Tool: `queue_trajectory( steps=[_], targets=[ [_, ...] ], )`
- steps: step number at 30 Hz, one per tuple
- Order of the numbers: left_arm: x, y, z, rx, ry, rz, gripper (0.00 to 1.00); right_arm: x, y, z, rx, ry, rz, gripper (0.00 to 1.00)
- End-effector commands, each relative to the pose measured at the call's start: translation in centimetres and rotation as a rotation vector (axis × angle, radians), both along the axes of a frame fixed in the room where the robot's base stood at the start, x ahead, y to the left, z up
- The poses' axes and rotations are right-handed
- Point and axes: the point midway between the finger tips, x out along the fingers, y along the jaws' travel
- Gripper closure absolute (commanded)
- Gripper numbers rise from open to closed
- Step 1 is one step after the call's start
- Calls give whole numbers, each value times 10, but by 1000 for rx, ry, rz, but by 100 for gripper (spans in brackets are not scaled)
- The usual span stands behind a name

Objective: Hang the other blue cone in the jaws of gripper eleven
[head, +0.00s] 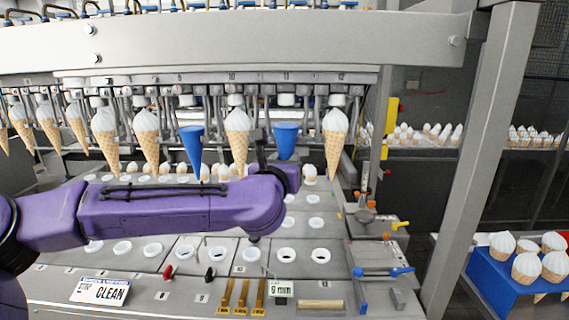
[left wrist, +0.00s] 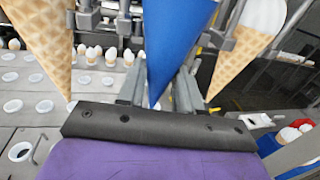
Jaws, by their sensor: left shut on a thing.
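One blue cone (head: 286,139) stands upright, point down, below the mark 11 on the rail, between two white-topped cones. Its wide top is near the jaws of gripper eleven; I cannot tell whether they touch it. My left gripper (left wrist: 158,88) is shut on this blue cone (left wrist: 178,40), one finger on each side of its lower part. In the head view my purple wrist hides the cone's tip and most of the fingers. A second blue cone (head: 192,147) hangs further left in the row, left of the cone under mark 10. My right gripper is not in view.
White-topped wafer cones (head: 238,135) (head: 336,135) hang close on both sides of the held cone. Below is a grey table (head: 215,285) with rows of white-ringed holes, a CLEAN sign (head: 100,291) and small knobs. A blue box (head: 490,270) of cones stands at the right.

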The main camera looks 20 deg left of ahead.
Motion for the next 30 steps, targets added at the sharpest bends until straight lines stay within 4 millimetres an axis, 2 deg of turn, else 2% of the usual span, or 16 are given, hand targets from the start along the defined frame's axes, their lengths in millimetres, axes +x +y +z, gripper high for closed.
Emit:
queue_trajectory(
  steps=[18,30],
  targets=[
    [24,7,0,-1,0,0,87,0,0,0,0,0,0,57],
    [26,7,0,0,-1,0,87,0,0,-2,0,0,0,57]
  ],
)
